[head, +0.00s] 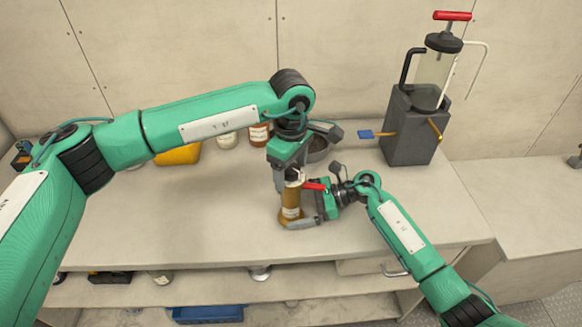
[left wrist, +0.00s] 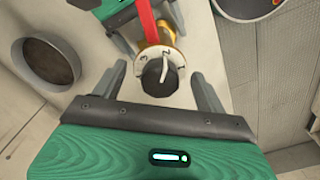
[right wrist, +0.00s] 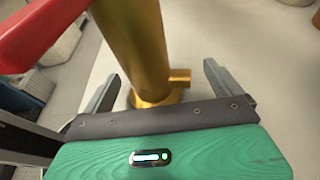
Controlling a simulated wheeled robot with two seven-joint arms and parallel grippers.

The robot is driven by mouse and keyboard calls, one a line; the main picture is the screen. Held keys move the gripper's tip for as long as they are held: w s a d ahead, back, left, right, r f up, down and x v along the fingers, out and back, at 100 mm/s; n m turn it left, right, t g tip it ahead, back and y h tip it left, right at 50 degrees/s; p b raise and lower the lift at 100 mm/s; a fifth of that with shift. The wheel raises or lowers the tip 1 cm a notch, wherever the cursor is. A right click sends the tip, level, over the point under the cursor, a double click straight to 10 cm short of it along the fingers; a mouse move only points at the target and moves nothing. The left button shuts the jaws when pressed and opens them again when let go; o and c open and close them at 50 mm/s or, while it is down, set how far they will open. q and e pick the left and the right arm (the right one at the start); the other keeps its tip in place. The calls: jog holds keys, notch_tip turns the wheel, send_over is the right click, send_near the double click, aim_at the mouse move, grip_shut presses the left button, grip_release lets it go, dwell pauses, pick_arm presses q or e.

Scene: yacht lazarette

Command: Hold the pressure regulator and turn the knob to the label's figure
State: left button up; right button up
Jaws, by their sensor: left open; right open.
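The pressure regulator (head: 291,203) is a brass cylinder standing upright on the bench, with a pale label too small to read and a red lever (head: 314,186) near its top. In the left wrist view its black knob (left wrist: 160,77) has a white pointer near the 2 on a pale dial marked 3, 2, 1. My left gripper (head: 290,178) is open above it, fingers on either side of the knob, apart from it. My right gripper (head: 308,207) is open low at its right side. In the right wrist view the brass body (right wrist: 143,50) stands between its open fingers.
Behind are a round dark bowl (head: 318,149), jars (head: 259,134) and a yellow item (head: 180,154). A grey block with a clear red-handled pump (head: 412,125) stands back right. A blue bin (head: 208,314) sits below. The bench front left is clear.

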jog(key=c, duration=0.9)
jog(key=o, duration=0.9)
jog(key=shift+o, duration=0.2)
jog(key=shift+d, duration=0.2)
jog(key=shift+d+r, duration=0.25)
jog(key=shift+d, duration=0.25)
jog(key=shift+a+f, duration=0.15)
jog(key=shift+a, duration=0.2)
jog(key=shift+a+f, duration=0.1)
jog(key=shift+a, duration=0.25)
